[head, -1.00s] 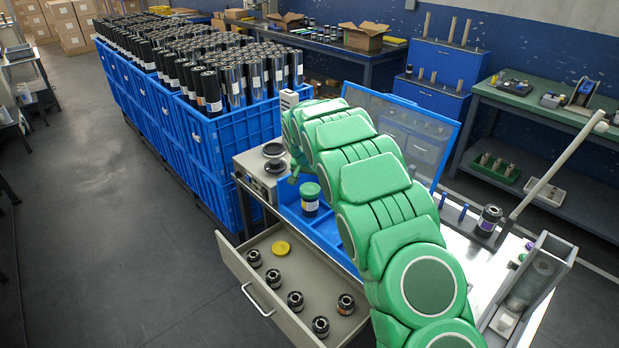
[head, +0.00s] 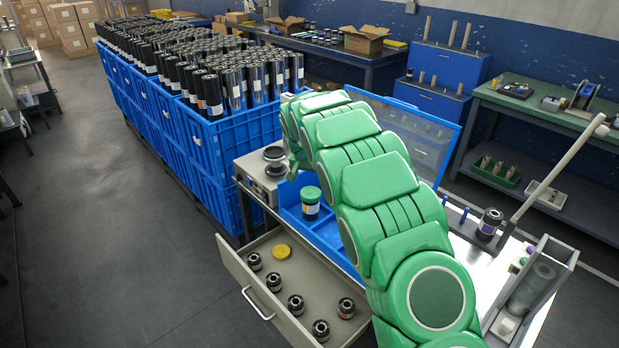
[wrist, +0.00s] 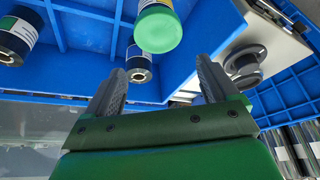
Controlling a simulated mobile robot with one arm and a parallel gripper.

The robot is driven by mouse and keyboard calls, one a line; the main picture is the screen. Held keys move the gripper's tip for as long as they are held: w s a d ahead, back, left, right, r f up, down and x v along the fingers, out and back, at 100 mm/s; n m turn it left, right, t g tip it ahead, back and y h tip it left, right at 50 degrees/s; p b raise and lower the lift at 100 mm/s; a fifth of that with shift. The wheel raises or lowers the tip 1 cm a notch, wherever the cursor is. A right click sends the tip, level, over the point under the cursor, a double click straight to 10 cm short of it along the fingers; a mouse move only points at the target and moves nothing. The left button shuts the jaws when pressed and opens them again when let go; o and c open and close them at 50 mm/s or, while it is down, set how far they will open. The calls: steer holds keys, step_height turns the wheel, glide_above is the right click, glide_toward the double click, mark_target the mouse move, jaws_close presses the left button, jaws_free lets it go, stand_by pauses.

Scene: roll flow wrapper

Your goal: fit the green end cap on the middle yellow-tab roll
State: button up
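The green end cap (head: 311,193) sits on top of a dark roll with a white label (head: 311,211), upright in the blue tray (head: 328,236). In the wrist view the green cap (wrist: 158,33) is on the end of a roll with a yellow patch (wrist: 152,3). Two other rolls show there, one at the left edge (wrist: 16,36) and one beyond the cap (wrist: 138,66). My gripper (wrist: 162,70) is open and empty, its fingers apart from the cap. In the head view my arm hides most of the gripper and part of the tray.
An open drawer (head: 232,264) holds a yellow cap (head: 281,251) and several small black rolls. A grey device with a round spool (head: 274,160) stands left of the tray. Large blue crates (head: 215,150) full of rolls stand behind. A raised clear lid (head: 430,130) is behind my arm.

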steer(key=v, duration=0.7)
stand_by(0.6)
steer(key=shift+s, duration=0.15)
